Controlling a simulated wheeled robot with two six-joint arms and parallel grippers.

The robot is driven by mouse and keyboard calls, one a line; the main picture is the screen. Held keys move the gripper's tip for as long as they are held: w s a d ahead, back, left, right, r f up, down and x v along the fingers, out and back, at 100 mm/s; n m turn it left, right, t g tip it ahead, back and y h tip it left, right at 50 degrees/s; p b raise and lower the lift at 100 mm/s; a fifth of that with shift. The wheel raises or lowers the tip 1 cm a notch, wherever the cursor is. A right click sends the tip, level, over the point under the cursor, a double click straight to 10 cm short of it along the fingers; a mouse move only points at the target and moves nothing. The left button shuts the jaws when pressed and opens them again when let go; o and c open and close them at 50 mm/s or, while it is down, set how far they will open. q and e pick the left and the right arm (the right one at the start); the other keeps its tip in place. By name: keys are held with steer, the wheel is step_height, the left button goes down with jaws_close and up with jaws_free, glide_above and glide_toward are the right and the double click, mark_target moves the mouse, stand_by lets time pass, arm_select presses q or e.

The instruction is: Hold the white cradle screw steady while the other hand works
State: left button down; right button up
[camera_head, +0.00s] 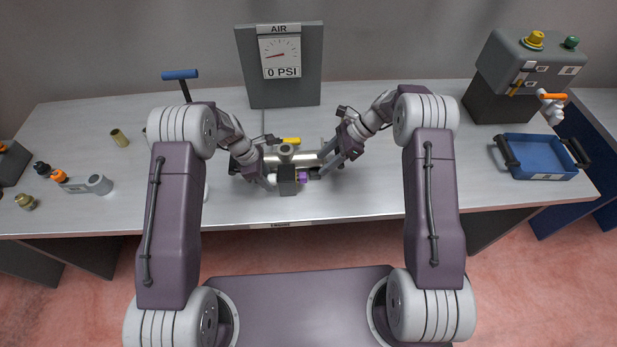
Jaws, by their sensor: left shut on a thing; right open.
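A silver cylinder (305,158) lies crosswise in a dark cradle at the middle of the bench, with a dark block (287,186) at its front and a small purple part (304,177) beside that block. My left gripper (269,183) is shut at the left front of this assembly, beside the dark block. The white cradle screw cannot be made out clearly; the small thing between the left fingers is mostly hidden by them. My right gripper (326,172) is open at the right end of the cylinder, close to the purple part.
An air gauge panel (281,65) reading 0 PSI stands behind the assembly. A yellow-handled part (290,141) is just behind the cylinder. A blue tray (540,156) and a grey machine (525,70) are at the right. Small fittings (60,176) lie at the left.

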arm_select(q)
steer(key=shift+w, duration=0.1)
arm_select(e)
steer(key=v, duration=0.8)
steer(key=shift+d+r, duration=0.2)
steer(key=shift+r, duration=0.1)
steer(key=shift+w, duration=0.1)
steer(key=v, duration=1.2)
arm_select(q)
steer(key=c, duration=0.9)
jaws_free()
steer(key=shift+o, duration=0.2)
steer(key=shift+r, duration=0.1)
steer(key=b+v, duration=0.1)
steer(key=v, duration=0.8)
arm_select(e)
steer(key=shift+f, duration=0.8)
